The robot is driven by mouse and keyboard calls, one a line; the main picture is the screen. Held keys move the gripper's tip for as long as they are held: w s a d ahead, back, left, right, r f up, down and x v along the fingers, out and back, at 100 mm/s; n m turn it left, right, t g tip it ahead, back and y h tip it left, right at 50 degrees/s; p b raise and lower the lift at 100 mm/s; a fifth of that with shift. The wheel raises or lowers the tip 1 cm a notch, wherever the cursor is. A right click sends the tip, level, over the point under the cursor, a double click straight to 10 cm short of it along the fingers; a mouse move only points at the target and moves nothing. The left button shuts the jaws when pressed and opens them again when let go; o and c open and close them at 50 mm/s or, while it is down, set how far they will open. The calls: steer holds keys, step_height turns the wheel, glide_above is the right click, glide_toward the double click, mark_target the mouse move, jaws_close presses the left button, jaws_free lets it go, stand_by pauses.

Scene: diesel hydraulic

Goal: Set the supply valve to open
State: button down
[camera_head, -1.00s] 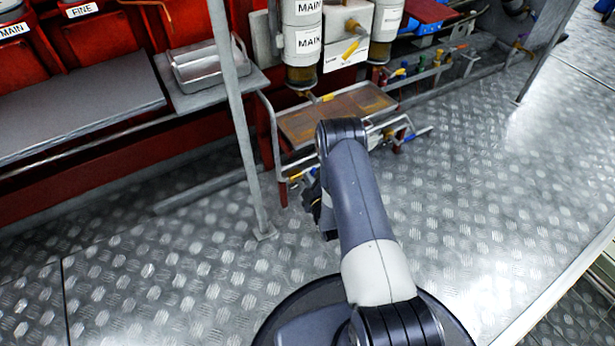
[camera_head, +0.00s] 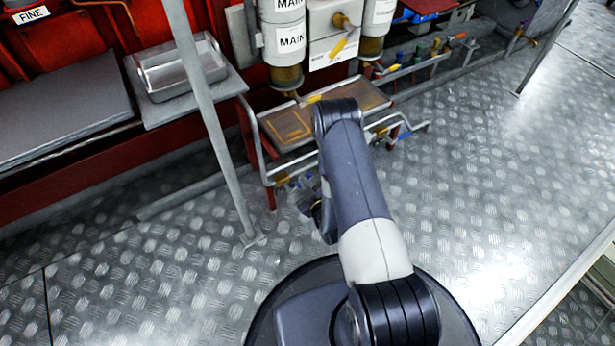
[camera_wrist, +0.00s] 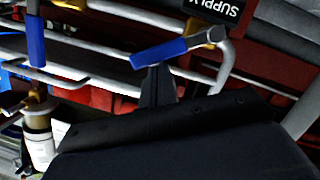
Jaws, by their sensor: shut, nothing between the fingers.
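The supply valve shows in the wrist view as a blue lever handle (camera_wrist: 165,52) on a brass-coloured body (camera_wrist: 212,32), beside a black "SUPPLY" label (camera_wrist: 213,9). The handle lies nearly level in the picture, tilted slightly up to the right. My gripper (camera_wrist: 157,78) is shut and empty, its dark fingertips right at the handle's lower edge; I cannot tell whether they touch. In the head view my gripper (camera_head: 318,203) is mostly hidden behind my arm, low beside the pipe frame, and the valve cannot be made out clearly.
A second blue lever (camera_wrist: 36,42) hangs at the wrist view's left. Grey pipes (camera_wrist: 100,75) run behind the handle. In the head view a brown-topped tray (camera_head: 285,127) stands above the gripper, and a grey post (camera_head: 215,130) rises to its left. Patterned metal floor (camera_head: 480,200) is clear at right.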

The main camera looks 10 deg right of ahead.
steer(key=f+m, duration=0.1)
steer(key=d+f+m+y, duration=0.1)
steer(key=m, duration=0.1)
steer(key=d+f+m+b, duration=0.1)
steer(key=shift+w+d+g+y, duration=0.2)
steer(key=shift+w+g+y, duration=0.1)
steer(key=shift+w+g, duration=0.1)
steer(key=shift+f, duration=0.15)
stand_by(0.5)
